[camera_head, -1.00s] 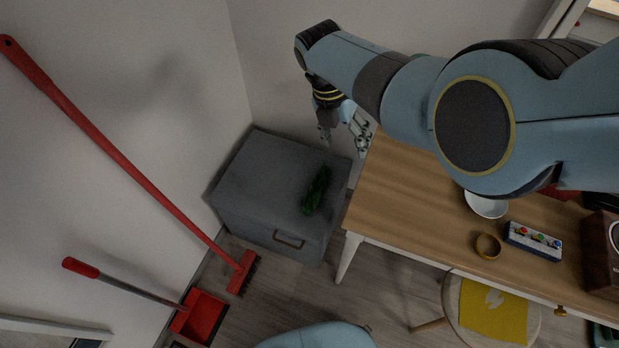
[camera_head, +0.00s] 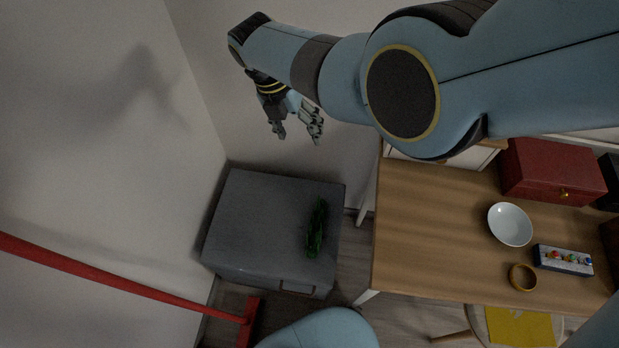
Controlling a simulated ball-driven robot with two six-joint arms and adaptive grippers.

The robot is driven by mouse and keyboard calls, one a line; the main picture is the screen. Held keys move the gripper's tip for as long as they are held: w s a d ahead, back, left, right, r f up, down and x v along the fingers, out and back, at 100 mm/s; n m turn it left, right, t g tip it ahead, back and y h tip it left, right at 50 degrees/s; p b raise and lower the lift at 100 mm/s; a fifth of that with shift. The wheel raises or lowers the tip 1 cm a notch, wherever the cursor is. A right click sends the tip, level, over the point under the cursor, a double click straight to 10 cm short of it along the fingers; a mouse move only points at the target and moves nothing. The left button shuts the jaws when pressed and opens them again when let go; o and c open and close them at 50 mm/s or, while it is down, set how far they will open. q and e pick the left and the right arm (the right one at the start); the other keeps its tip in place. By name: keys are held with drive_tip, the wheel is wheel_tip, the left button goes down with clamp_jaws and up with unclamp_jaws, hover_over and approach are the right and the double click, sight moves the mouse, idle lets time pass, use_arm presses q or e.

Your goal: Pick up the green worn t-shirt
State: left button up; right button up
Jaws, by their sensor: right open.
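The green t-shirt (camera_head: 316,230) lies crumpled in a narrow heap on top of a grey box (camera_head: 262,215), near the box's right edge. My right gripper (camera_head: 299,138) hangs above and behind the box, with its fingers apart and nothing between them. It is clear of the t-shirt, farther up in the picture. My left gripper is not in view.
A wooden table (camera_head: 420,240) stands to the right, bearing a white bowl (camera_head: 510,224), a yellow-brown ring-shaped cup (camera_head: 522,278), a red box (camera_head: 552,172) and a small box with coloured knobs (camera_head: 563,260). A red broom (camera_head: 120,283) leans at left. Walls close off the back and left.

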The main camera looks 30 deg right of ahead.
drive_tip(key=f, duration=0.1)
drive_tip(key=b, duration=3.4)
hover_over(312, 222)
drive_tip(key=w+a, duration=0.1)
drive_tip(key=a, duration=0.1)
wheel_tip(312, 222, down, 36)
drive_tip(key=shift+g, duration=0.4)
drive_tip(key=b+x, duration=0.3)
drive_tip(key=x, duration=0.3)
drive_tip(key=shift+w+d+f+b, duration=0.1)
drive_tip(key=shift+d+f+b, duration=0.2)
drive_tip(key=shift+f+b, duration=0.1)
drive_tip(key=b+x, duration=0.2)
drive_tip(key=x, duration=0.1)
drive_tip(key=shift+a, duration=0.1)
drive_tip(key=shift+f, duration=0.45)
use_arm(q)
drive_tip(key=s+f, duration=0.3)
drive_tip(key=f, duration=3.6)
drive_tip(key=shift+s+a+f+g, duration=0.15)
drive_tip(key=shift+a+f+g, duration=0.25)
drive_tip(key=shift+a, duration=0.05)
